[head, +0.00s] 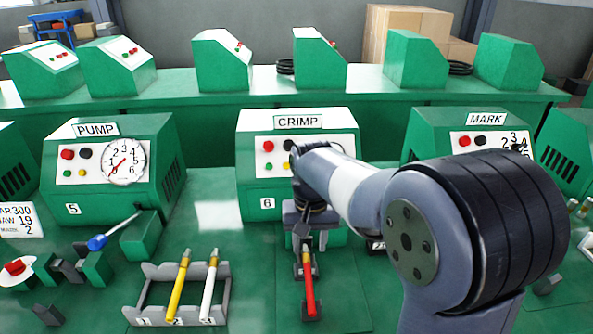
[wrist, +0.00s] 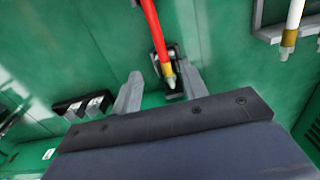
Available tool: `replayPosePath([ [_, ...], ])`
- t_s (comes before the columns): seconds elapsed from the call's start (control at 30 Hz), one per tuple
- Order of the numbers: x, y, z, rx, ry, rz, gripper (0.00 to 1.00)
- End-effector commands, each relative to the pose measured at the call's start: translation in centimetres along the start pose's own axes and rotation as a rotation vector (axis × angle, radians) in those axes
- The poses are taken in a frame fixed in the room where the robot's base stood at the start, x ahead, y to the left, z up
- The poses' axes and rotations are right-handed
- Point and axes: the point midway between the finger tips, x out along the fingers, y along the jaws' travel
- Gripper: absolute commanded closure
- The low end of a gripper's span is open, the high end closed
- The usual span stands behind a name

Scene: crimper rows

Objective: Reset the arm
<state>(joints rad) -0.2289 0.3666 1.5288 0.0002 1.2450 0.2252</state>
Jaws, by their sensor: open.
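My arm reaches across the right of the head view to my gripper (head: 303,218), which points down in front of the machine labelled CRIMP (head: 297,148). A red hose (head: 310,292) with a brass-coloured end lies in small dark holders on the bench just below it. In the wrist view, the two fingers of my gripper (wrist: 160,88) are apart. The red hose (wrist: 153,28) and its fitting show between or just beyond them. I cannot tell whether a finger touches it.
A grey rack (head: 225,290) holds a yellow hose (head: 180,288) and a white hose (head: 209,288) at left. The PUMP machine (head: 110,195) with a dial and a blue-handled lever (head: 98,242) stands left. The MARK machine (head: 440,140) is partly hidden by my arm.

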Motion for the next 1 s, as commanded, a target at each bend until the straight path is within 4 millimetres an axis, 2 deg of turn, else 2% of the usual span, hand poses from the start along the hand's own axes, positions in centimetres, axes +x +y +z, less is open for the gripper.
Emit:
replayPosePath([
  [0.5, 10.0, 0.0, 0.2, 0.0, -0.007, 0.002, 0.59],
  [0.53, 10.0, 0.0, 0.1, 0.0, -0.004, 0.001, 0.59],
  [0.6, 7.9, 0.0, 0.0, 0.0, 0.001, 0.0, 0.59],
  [0.73, 6.0, 0.0, 0.0, 0.0, 0.002, 0.0, 0.59],
  [1.0, 4.0, 0.0, 0.0, 0.0, -0.001, 0.0, 0.59],
])
